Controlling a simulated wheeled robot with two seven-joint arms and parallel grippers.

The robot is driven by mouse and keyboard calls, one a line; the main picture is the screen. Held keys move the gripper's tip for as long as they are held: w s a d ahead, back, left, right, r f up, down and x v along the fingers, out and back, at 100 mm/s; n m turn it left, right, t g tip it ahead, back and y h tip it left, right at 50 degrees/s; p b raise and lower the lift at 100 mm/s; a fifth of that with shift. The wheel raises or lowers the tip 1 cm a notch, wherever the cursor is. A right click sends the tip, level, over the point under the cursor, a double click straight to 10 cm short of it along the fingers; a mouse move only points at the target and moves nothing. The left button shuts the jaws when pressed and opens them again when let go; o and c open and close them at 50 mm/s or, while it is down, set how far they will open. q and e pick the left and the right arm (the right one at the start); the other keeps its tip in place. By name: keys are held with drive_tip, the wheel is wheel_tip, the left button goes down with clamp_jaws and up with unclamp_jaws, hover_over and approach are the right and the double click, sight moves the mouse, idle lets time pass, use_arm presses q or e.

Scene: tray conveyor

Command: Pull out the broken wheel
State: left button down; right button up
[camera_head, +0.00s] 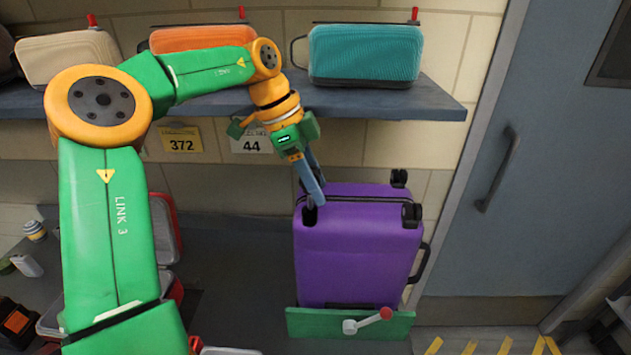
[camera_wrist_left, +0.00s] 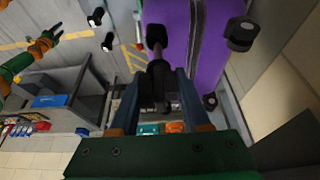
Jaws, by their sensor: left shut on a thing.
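The purple suitcase (camera_head: 355,250) stands upside down, its wheel end up. Black wheels (camera_head: 411,214) show at its right corners. My left gripper (camera_head: 312,198) reaches down to the suitcase's near left top corner and is shut on a dark wheel (camera_head: 310,215). In the left wrist view, my left gripper (camera_wrist_left: 160,88) has the dark wheel part (camera_wrist_left: 157,38) at its tips, beside the purple suitcase (camera_wrist_left: 205,40). The fingers partly hide it, and I cannot tell whether it is attached.
A green plate (camera_head: 305,322) with a red-knobbed lever (camera_head: 370,320) is at the suitcase's foot. A shelf (camera_head: 440,104) with teal (camera_head: 365,55) and orange (camera_head: 203,38) cases runs behind. A grey door (camera_head: 560,180) is right. A small green-orange arm (camera_wrist_left: 35,50) shows in the wrist view.

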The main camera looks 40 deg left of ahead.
sight(320, 165)
use_arm(q)
drive_tip(key=shift+r+p, duration=0.3)
drive_tip(key=shift+r, duration=0.2)
drive_tip(key=shift+r, duration=2.05)
